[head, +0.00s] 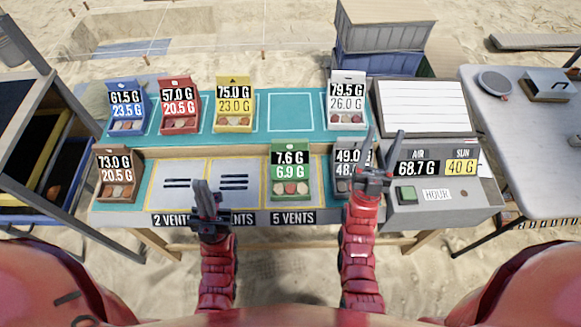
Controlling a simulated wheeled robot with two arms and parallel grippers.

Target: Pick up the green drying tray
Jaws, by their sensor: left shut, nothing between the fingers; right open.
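The green drying tray (291,186) stands on the right part of the front row, in the space above the "5 VENTS" label. Its display reads 7.6 G and 6.9 G, and small reddish and pale pieces lie in its front. My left gripper (205,200) is shut and empty, to the left of the green tray and over the vent plates. My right gripper (385,150) is open, to the right of the green tray, in front of a grey tray (343,158) that it partly hides. Neither gripper touches the green tray.
Blue (127,106), red (178,106), yellow (234,105) and white (346,100) trays stand in the back row, with an empty outlined space (291,113). A brown tray (117,175) stands front left. A grey console (440,190) with a green button (406,194) is at right.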

